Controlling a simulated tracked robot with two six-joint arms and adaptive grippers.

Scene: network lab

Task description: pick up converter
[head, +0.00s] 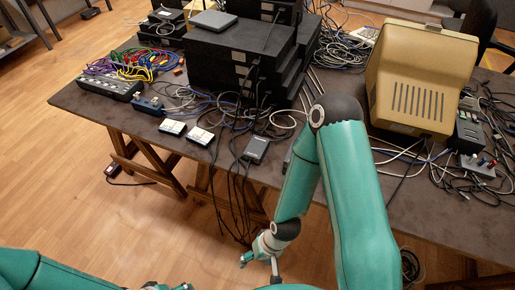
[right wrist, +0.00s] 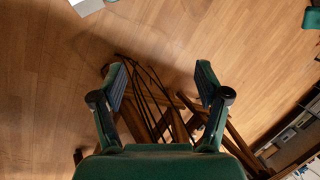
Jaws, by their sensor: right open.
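A small dark box (head: 256,149), which looks like the converter, lies near the table's front edge in the head view, with cables around it. I cannot be sure that it is the converter. My right gripper (head: 259,270) hangs in front of the table, over the floor and apart from the box. In the right wrist view the right gripper (right wrist: 161,85) is open, with nothing between its fingers. My left arm comes in at the bottom left of the head view; its gripper is barely visible at the bottom edge.
The dark table (head: 80,100) carries stacked black devices (head: 235,65), a beige monitor (head: 420,80), two small white-topped boxes (head: 200,135) and a patch panel (head: 108,88). Loose cables hang over the front edge beside wooden trestle legs (head: 150,165). The floor at left is mostly clear.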

